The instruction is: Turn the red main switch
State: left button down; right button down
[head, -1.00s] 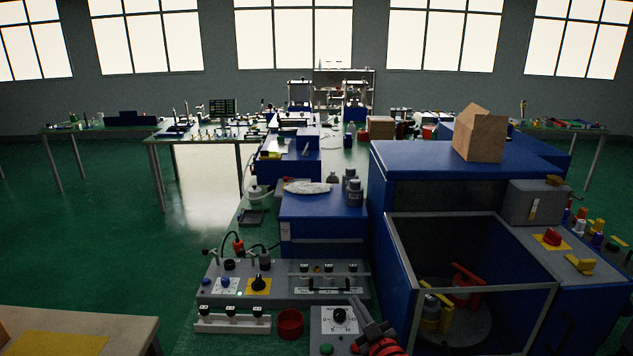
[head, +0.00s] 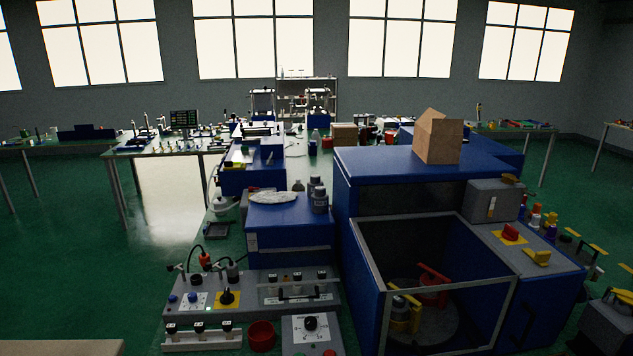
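The red main switch (head: 511,232) is a small red knob on a yellow plate. It sits on the sloping grey top at the right side of the blue press housing (head: 560,262). Its exact turn position is too small to tell. Nothing touches it or covers it.
A yellow handle (head: 537,257) is just in front of the switch, and a grey box (head: 492,200) stands behind it. A framed guard (head: 437,281) rises to the left. Small coloured bottles (head: 534,216) stand to the right. A cardboard box (head: 438,138) lies on the housing.

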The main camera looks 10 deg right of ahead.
aim_at(509, 232)
jog(key=z, duration=1.25)
